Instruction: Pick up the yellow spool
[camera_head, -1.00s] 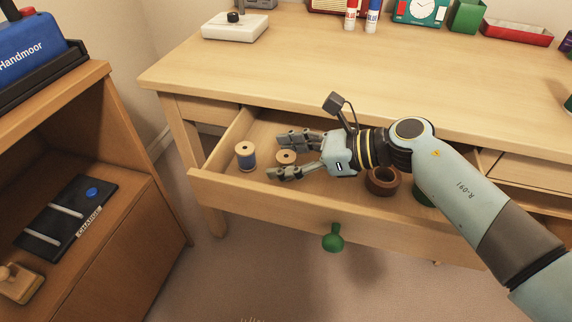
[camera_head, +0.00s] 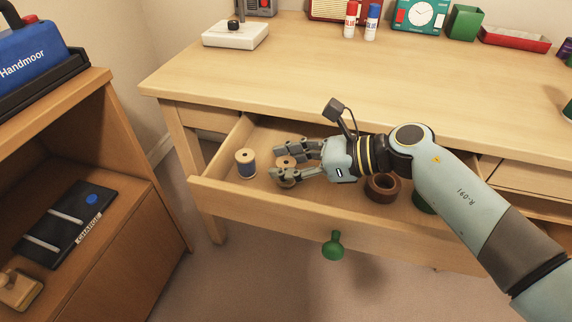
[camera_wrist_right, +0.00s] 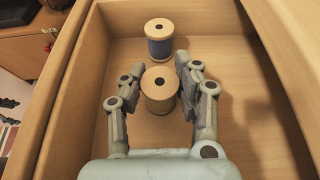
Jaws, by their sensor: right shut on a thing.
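The yellow spool (camera_wrist_right: 160,90) stands upright in the open drawer, between the two fingers of my right gripper (camera_wrist_right: 162,91) in the right wrist view. The fingers are shut on its sides. In the head view my right gripper (camera_head: 281,166) reaches in from the right, and only the spool's pale wooden top (camera_head: 286,161) and a little of its lower part show; the fingers hide the rest. I cannot tell whether the spool is lifted off the drawer floor. My left gripper is not in view.
A blue spool (camera_head: 246,164) stands just left of the fingers, apart from them. A brown ring-shaped thing (camera_head: 382,188) and a green thing (camera_head: 424,199) lie in the drawer under my arm. The drawer's front wall (camera_head: 270,207) and the desk top (camera_head: 300,75) bound the space.

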